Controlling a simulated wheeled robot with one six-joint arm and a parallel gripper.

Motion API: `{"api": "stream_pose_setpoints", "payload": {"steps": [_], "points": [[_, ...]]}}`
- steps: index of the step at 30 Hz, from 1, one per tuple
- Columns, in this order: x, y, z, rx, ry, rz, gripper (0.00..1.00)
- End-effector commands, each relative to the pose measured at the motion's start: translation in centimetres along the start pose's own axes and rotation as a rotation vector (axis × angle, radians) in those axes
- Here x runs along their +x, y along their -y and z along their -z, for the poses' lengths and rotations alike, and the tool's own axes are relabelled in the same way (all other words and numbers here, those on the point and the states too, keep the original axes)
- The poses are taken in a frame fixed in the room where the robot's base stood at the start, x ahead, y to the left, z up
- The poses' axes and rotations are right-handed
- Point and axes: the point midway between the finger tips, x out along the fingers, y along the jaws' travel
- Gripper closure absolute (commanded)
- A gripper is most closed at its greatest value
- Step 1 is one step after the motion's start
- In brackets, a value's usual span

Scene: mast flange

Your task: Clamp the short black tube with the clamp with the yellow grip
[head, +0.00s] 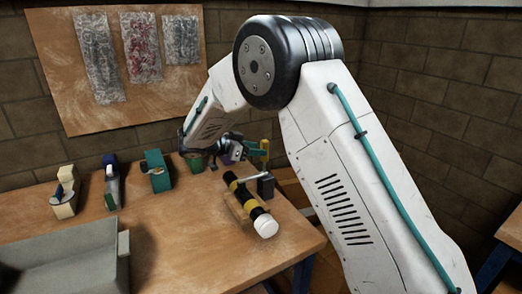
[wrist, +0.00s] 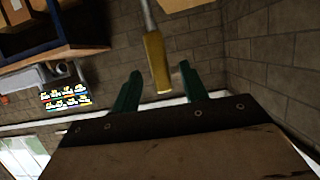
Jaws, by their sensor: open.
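The yellow grip (head: 264,146) stands upright at the back of the table, beside my gripper (head: 246,148) in the head view. In the wrist view the yellow grip (wrist: 156,62) on its metal rod lies between the two green fingers of my gripper (wrist: 160,72), with a gap visible on both sides. My gripper is open. A black tube (head: 241,193) with yellow bands and a white end lies on a wooden block. A pale bar runs near it from a dark clamp body (head: 265,186). Whether the clamp touches the tube is unclear.
Cream (head: 64,200), blue (head: 112,186) and teal (head: 157,172) tools stand along the table's back left. A green block (head: 194,162) is near my wrist. A grey bin (head: 60,258) fills the front left. The table's middle is clear.

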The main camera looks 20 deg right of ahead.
Motion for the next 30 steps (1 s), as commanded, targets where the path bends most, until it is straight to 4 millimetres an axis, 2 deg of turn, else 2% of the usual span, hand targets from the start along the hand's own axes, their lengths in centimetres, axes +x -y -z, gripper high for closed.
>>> {"api": "stream_pose_setpoints", "payload": {"steps": [3, 9, 22, 26, 29, 30], "points": [[-2.2, 0.1, 0.0, 0.0, 0.001, 0.003, 0.56], [-4.5, 0.1, 0.0, 0.0, 0.0, 0.001, 0.56], [-4.9, 0.0, -0.1, -0.021, 0.0, 0.001, 0.56], [-4.9, 0.0, -0.4, -0.165, 0.017, 0.002, 0.56], [-4.3, -1.4, -2.5, -0.394, 0.076, -0.021, 0.56], [-4.1, -2.5, -3.4, -0.498, 0.111, -0.031, 0.56]]}}
